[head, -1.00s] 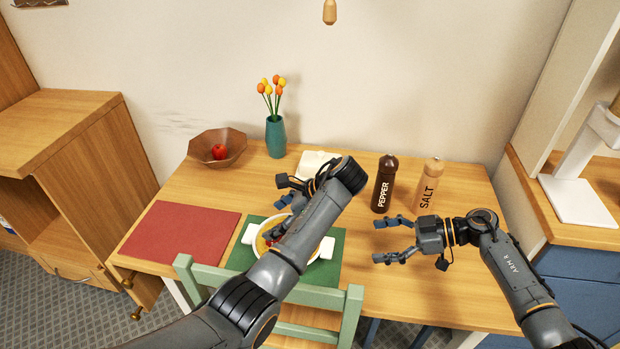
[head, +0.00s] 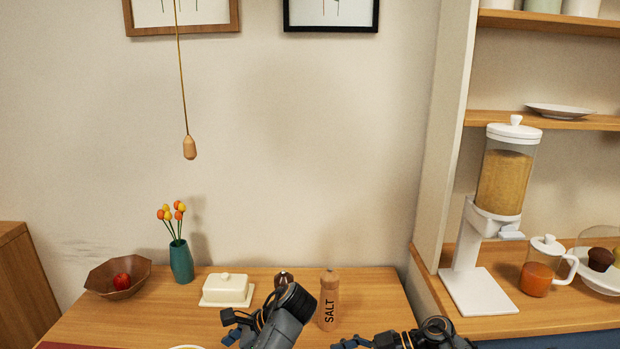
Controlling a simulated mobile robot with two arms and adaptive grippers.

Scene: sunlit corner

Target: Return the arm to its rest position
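My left gripper (head: 236,328) is low in the head view, in front of the table's middle. Its fingers are partly cut off and hidden by its own wrist, so its opening does not show clearly. My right gripper (head: 350,343) is at the bottom edge, just right of the left one. Only its upper part shows, and its fingertips are mostly out of frame. The wooden table (head: 370,290) lies behind and below both grippers.
A salt mill (head: 328,300) stands close to both grippers; a dark pepper mill top (head: 284,277) shows behind my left wrist. A butter dish (head: 227,290), vase (head: 181,262) and bowl (head: 104,282) stand further left. A cereal dispenser (head: 503,185) and juice jug (head: 537,279) are at right.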

